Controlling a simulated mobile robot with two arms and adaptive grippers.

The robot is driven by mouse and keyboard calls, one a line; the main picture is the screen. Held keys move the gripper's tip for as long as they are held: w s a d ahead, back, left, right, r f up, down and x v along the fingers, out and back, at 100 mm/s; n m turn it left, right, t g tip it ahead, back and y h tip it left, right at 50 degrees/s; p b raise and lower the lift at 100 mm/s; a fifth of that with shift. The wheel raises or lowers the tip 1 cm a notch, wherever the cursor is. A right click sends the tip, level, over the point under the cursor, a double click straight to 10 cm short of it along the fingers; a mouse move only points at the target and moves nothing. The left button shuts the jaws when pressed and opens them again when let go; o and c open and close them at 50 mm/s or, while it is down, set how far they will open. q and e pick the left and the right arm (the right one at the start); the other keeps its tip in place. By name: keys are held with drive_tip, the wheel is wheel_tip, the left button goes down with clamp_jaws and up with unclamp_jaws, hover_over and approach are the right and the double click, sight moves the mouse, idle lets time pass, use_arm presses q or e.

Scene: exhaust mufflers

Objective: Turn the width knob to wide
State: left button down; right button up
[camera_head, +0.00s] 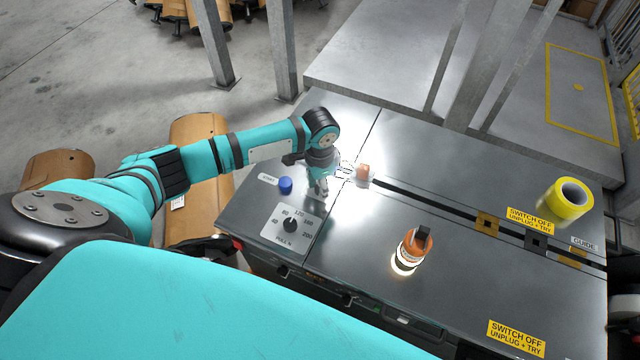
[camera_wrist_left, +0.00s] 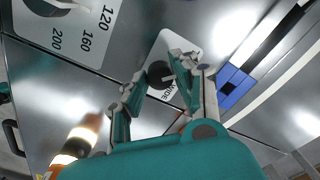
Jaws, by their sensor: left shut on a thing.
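The width knob (camera_wrist_left: 160,75) is a small round black knob with a pale pointer line, on a white plate (camera_wrist_left: 167,46) in the left wrist view. The word WIDE is partly readable on that plate beside the knob. My left gripper (camera_wrist_left: 157,77) has one finger on each side of the knob and is shut on it. In the head view my left gripper (camera_head: 322,188) reaches down to the grey machine top (camera_head: 330,255) and hides the knob. My right gripper is not in view.
A pull dial (camera_head: 290,224) and a blue button (camera_head: 285,185) lie close to my left gripper. A lit orange lamp (camera_head: 413,247) and a yellow tape roll (camera_head: 568,198) stand farther right.

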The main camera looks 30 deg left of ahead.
use_arm(q)
drive_tip(key=shift+r+m+p, duration=0.2)
drive_tip(key=shift+m+p, duration=1)
drive_tip(key=shift+m, duration=0.3)
drive_tip(key=m+p, duration=0.1)
drive_tip(key=m, duration=0.3)
drive_tip(key=shift+p, duration=0.4)
drive_tip(key=m, duration=0.6)
drive_tip(key=shift+f+p, duration=0.15)
drive_tip(key=shift+p, duration=0.2)
drive_tip(key=m, duration=0.4)
drive_tip(key=shift+m, duration=0.4)
drive_tip(key=c, duration=1)
unclamp_jaws()
